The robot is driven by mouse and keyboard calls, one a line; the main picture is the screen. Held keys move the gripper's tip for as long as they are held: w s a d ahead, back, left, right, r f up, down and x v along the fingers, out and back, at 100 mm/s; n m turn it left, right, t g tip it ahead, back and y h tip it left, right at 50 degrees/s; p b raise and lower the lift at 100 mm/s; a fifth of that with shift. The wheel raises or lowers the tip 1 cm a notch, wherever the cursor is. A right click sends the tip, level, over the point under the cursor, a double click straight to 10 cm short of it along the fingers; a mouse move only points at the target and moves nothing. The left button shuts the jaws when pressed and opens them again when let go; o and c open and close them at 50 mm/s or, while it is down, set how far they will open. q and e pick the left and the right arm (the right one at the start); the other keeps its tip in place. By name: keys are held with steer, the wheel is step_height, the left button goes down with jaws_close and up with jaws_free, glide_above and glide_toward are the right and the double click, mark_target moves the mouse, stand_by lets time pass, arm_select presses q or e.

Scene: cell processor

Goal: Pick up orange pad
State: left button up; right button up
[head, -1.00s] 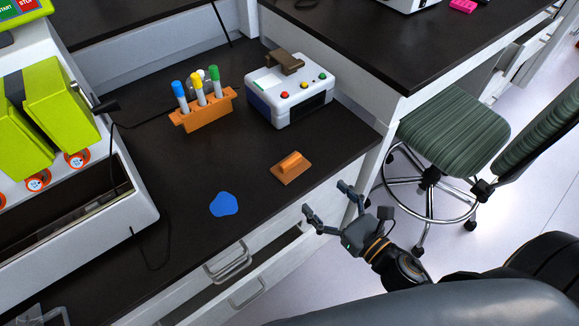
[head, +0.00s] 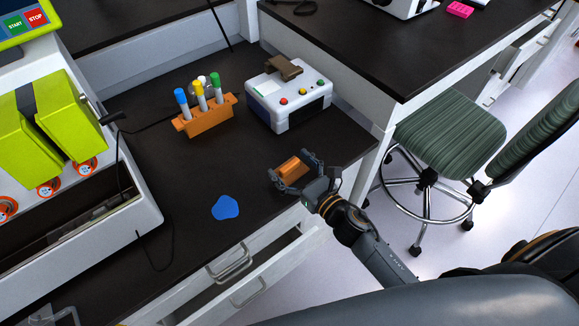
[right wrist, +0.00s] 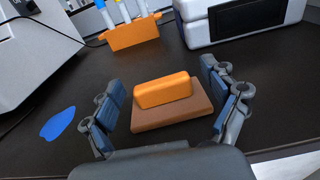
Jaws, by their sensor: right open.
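The orange pad (head: 288,168) is a flat block with a raised bar on top. It lies on the black bench near the front edge, and it also shows in the right wrist view (right wrist: 166,92). My right gripper (head: 291,172) is open, with its fingers on either side of the pad. In the right wrist view the two blue-padded fingers (right wrist: 165,98) stand left and right of the bar, with gaps between. My left gripper is not in view.
A blue flat patch (head: 225,207) lies left of the pad. Behind stand an orange rack (head: 205,117) with several capped tubes and a white device (head: 290,97) with coloured buttons. A large white machine (head: 130,215) stands at left.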

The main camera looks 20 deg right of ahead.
mark_target(290, 164)
steer(key=shift+w, duration=0.25)
steer(key=c, duration=1.2)
steer(key=shift+r, duration=0.1)
steer(key=shift+r, duration=0.35)
step_height(290, 164, up, 3)
steer(key=shift+f+p, duration=0.1)
steer(key=shift+p, duration=0.3)
steer(key=s+d+r, duration=0.1)
steer(key=d+r, duration=0.2)
steer(key=d, duration=0.1)
steer(key=s+d+r, duration=0.1)
steer(key=d+r, duration=0.2)
steer(key=d, duration=0.2)
steer(key=s+d+r, duration=0.2)
steer(key=d+r, duration=0.1)
steer(key=d, duration=0.1)
steer(key=shift+s+d+r, duration=0.1)
steer(key=shift+d+r, duration=0.05)
